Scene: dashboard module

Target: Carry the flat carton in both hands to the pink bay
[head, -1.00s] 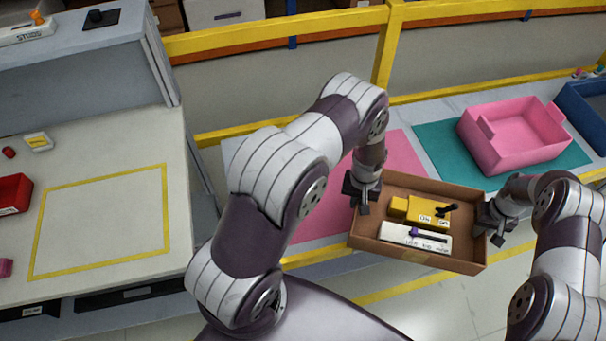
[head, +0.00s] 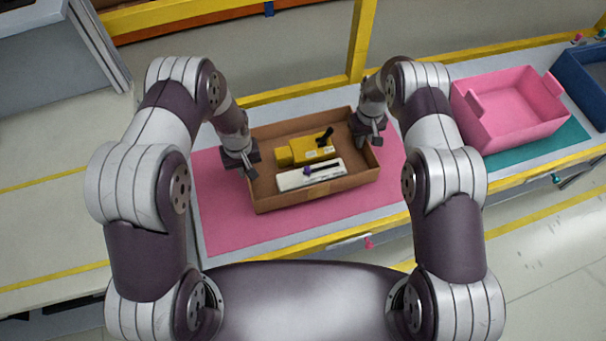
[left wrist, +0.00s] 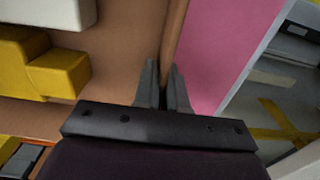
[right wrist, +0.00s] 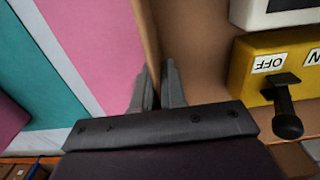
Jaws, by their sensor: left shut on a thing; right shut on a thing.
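The flat brown carton (head: 318,196) is over the pink bay (head: 232,230) in the head view, tilted slightly in the picture. It holds a yellow switch module (head: 297,152) with a black lever and a white module (head: 325,177) with a purple knob. My left gripper (head: 247,166) is shut on the carton's left wall, which runs between its fingers in the left wrist view (left wrist: 166,88). My right gripper (head: 371,134) is shut on the right wall, between its fingers in the right wrist view (right wrist: 158,88). Whether the carton's base touches the bay is hard to tell.
A pink bin (head: 512,108) stands on a teal bay (head: 560,140) to the right, with a blue bin (head: 586,78) beyond it. A yellow rail (head: 362,40) runs behind the bench. Pink surface is bare left of and in front of the carton.

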